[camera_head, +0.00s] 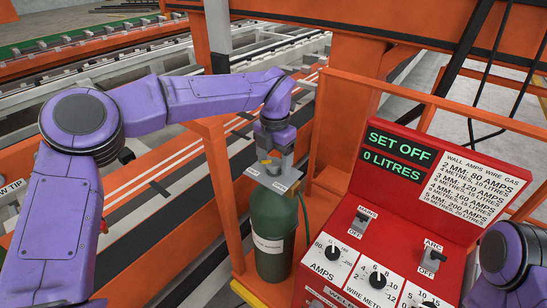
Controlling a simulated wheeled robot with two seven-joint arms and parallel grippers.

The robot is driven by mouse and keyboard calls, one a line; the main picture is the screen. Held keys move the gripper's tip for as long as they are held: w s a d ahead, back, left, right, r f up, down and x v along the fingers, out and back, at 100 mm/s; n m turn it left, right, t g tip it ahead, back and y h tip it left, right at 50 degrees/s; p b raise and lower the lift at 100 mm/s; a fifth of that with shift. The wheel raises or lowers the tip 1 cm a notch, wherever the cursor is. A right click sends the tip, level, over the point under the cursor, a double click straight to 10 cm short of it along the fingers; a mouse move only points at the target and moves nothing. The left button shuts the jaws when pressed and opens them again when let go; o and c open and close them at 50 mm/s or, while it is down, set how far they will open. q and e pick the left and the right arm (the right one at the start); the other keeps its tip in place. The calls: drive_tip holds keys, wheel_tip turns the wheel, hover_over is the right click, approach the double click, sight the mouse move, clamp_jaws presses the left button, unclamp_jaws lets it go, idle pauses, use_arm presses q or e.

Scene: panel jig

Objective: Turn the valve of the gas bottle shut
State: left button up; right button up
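The gas bottle (272,222) is dark green with a white label and stands upright left of the red welder panel. A grey plate (256,179) with small lettering on two sides sits at its top. My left gripper (277,168) points down at the plate from above, right over the bottle's valve. A small yellow part (265,162) shows beside the fingers. The fingers hide most of the valve, and I cannot tell whether they are closed on it. My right gripper is out of view; only a purple part of that arm shows at the lower right.
The red welder panel (345,218) has switches, dials and a green display reading "SET OFF" and "0 LITRES". Orange rails (440,105) and a post stand around the bottle. A dark hose (306,225) runs down the bottle's right side.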

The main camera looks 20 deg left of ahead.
sight(275, 161)
use_arm(q)
drive_tip(key=shift+w, duration=0.15)
drive_tip(key=shift+r, duration=0.1)
drive_tip(key=shift+r, duration=0.3)
wheel_tip(275, 161, up, 10)
drive_tip(key=b, duration=0.1)
drive_tip(key=shift+b, duration=0.35)
drive_tip(key=shift+f, duration=0.1)
